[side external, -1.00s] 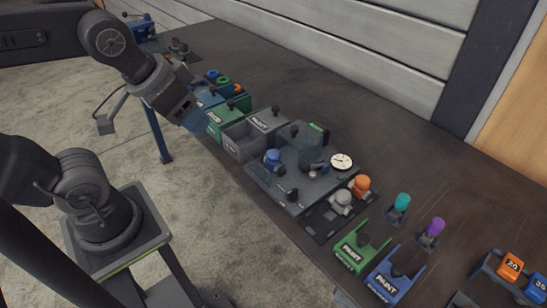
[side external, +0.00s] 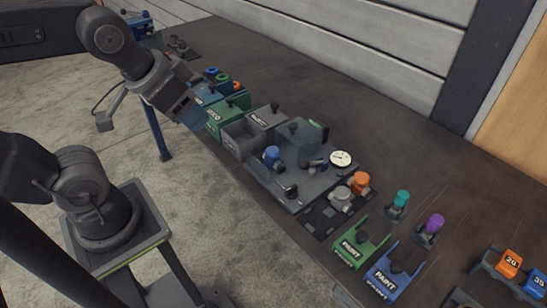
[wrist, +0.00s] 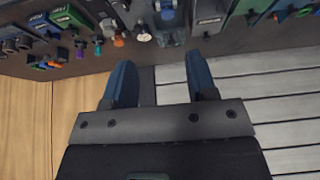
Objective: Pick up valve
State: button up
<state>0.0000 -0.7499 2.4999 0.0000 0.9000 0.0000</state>
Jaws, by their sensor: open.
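My gripper (side external: 191,117) has blue fingers and hangs over the near-left part of the bench in the side external view. In the wrist view my gripper (wrist: 160,62) shows its two fingers wide apart with nothing between them. Which part is the valve is not certain. Candidates are a blue-capped fitting (side external: 271,156) on the grey work plate, and an orange-topped fitting (side external: 359,182) and a grey fitting (side external: 341,198) side by side on a dark mat to its right. My gripper is left of all three and apart from them.
The grey work plate (side external: 290,193) also holds a white dial gauge (side external: 341,158) and a block. Bins (side external: 237,137) stand between it and my gripper. Green (side external: 359,247) and blue (side external: 387,275) paint holders lie at the right. The bench behind is clear up to the wall.

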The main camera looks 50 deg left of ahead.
jog(key=m+g, duration=0.6)
jog(key=m, duration=1.2)
send_over(273, 150)
notch_tip(273, 150, down, 10)
notch_tip(273, 150, down, 13)
jog(key=shift+f, duration=0.2)
jog(key=shift+c, duration=0.3)
jog(key=c, duration=0.8)
